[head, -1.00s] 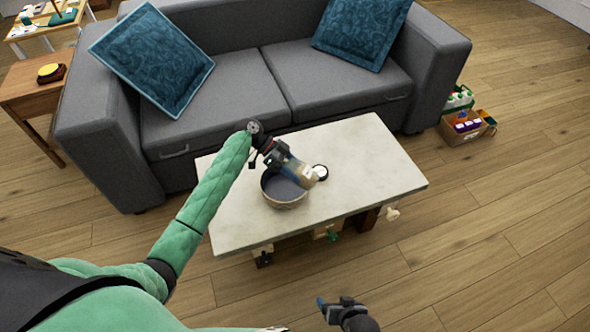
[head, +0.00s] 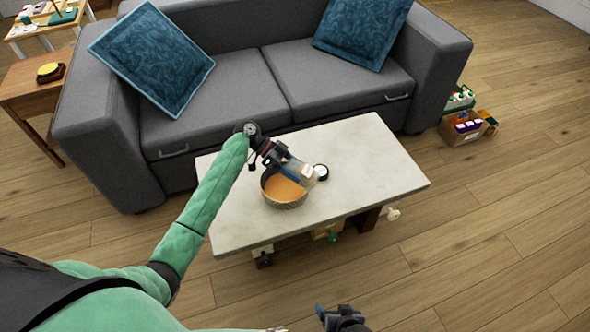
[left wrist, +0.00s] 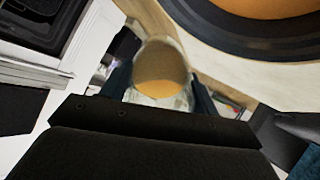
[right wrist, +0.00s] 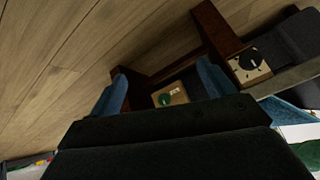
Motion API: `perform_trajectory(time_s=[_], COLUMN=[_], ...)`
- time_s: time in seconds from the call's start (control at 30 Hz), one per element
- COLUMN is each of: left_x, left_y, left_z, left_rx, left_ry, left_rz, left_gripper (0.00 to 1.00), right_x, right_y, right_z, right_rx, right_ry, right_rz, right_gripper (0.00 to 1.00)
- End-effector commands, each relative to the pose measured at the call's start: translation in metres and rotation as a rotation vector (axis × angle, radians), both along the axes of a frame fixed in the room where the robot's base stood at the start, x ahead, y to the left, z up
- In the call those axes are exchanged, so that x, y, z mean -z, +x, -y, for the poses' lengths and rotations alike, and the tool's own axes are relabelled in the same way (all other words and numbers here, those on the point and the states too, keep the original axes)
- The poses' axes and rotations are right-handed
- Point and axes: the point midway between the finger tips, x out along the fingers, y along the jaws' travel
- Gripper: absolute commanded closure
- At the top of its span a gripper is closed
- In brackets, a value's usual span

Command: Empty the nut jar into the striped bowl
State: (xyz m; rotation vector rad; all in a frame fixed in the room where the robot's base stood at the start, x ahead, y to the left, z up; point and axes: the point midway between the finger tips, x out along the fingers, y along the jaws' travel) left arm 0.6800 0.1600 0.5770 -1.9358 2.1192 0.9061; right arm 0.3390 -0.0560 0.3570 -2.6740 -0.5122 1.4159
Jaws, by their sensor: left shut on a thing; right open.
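The striped bowl (head: 285,202) stands on the pale table with an orange-brown fill (head: 283,187) inside. My left gripper (head: 290,168) is shut on the nut jar (head: 305,176) and holds it tilted over the bowl's back right rim. In the head view the jar looks mostly clear. In the left wrist view the jar (left wrist: 160,75) is seen end-on between the fingers, with orange showing in it, and the bowl's dark rim (left wrist: 230,38) is at the upper right. My right gripper (head: 325,314) is open and empty, low in front of the table.
A round white-topped lid (head: 321,172) lies on the table (head: 370,170) right of the jar. The table's right part is clear. A grey sofa (head: 235,90) stands behind. Knobs and a green item (head: 333,236) show under the table's front edge.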

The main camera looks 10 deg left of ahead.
Motion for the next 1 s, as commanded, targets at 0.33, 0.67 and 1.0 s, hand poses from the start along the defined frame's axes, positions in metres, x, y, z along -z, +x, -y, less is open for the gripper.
perform_trajectory(time_s=[0.33,0.67,1.0], left_x=[0.002,0.004,0.007], left_y=[0.000,0.000,0.001], left_z=[-0.001,-0.001,-0.002], left_rx=[0.000,0.000,0.000], left_ry=[-0.032,-0.062,-0.108], left_rz=[-0.006,-0.012,-0.020], left_gripper=[0.69,0.69,0.69], right_x=[0.011,0.021,0.041], right_y=[0.010,0.009,-0.008], right_z=[0.000,0.001,0.001], right_rx=[0.005,0.009,0.013], right_ry=[0.001,0.004,0.004], right_rz=[0.025,0.040,0.030], right_gripper=[0.18,0.18,0.18])
